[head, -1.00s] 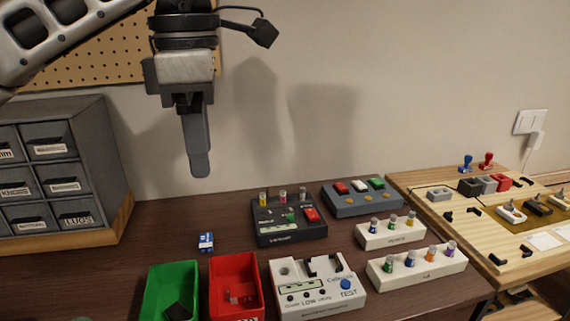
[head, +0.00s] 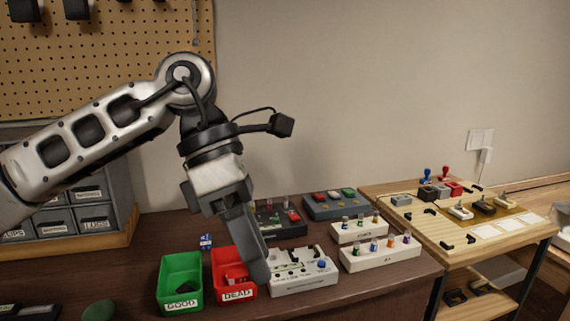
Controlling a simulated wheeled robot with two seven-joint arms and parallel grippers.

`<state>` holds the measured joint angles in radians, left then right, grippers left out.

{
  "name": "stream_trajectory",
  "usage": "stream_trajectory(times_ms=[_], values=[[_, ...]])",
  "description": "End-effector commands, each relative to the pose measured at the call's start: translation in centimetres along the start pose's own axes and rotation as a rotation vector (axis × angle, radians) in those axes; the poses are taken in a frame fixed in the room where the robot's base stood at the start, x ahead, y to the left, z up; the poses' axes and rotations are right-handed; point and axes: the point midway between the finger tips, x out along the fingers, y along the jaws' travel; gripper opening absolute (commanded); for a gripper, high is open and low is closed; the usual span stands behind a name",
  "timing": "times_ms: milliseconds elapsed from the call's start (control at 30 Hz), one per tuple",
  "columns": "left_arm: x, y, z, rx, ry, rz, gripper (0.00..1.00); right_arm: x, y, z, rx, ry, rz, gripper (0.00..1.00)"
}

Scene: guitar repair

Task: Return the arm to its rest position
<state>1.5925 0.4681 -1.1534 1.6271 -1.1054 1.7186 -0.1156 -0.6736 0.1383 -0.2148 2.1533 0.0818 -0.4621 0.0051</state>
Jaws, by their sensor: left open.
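My left arm reaches in from the left in the head view. Its gripper (head: 259,272) points down and a little to the right, in front of the red DEAD bin and the white battery tester (head: 305,277). It is open, seen edge-on, with nothing visible held in it. It hides part of the tester's left side and part of the dark pedal box (head: 272,229) behind. Whether the fingertip touches the tester cannot be told. My right gripper is not in view.
A green GOOD bin (head: 181,306) and a red DEAD bin (head: 236,294) stand at the front. A small blue-white box (head: 206,241) lies behind them. White battery racks (head: 381,255) stand to the right. Grey drawers (head: 60,222) stand at left, a wooden workbench (head: 460,238) at right.

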Motion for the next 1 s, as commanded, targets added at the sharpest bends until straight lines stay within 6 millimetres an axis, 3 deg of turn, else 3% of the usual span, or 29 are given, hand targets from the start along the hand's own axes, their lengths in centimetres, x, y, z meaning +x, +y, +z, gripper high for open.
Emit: stream_trajectory(times_ms=[100,267,333,433,567,667,767,900,967,1000], values=[[3.1,-1.7,2.0,0.006,-0.143,-0.172,0.49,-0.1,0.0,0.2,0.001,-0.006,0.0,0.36],[5.8,-5.1,5.5,-0.051,-0.438,-0.49,0.49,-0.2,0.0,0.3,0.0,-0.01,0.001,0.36],[5.9,-6.4,7.1,-0.123,-0.608,-0.666,0.49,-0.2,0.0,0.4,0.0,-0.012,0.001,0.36],[4.8,-6.8,8.5,-0.273,-0.852,-0.906,0.49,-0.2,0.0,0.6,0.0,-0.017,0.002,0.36],[3.1,-4.3,8.4,-0.552,-1.154,-1.19,0.49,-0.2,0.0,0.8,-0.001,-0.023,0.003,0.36],[2.9,-0.5,6.6,-0.826,-1.365,-1.379,0.49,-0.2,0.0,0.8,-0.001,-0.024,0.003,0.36],[4.5,3.9,3.1,-1.15,-1.553,-1.534,0.49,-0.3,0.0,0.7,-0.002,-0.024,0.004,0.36],[10.1,8.9,-4.0,-1.675,-1.753,-1.681,0.49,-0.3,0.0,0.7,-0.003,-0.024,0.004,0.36],[13.2,9.9,-7.2,-1.901,-1.807,-1.711,0.49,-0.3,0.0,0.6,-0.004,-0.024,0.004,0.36],[15.3,10.2,-9.3,1.919,1.719,1.616,0.49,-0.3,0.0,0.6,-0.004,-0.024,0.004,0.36]])
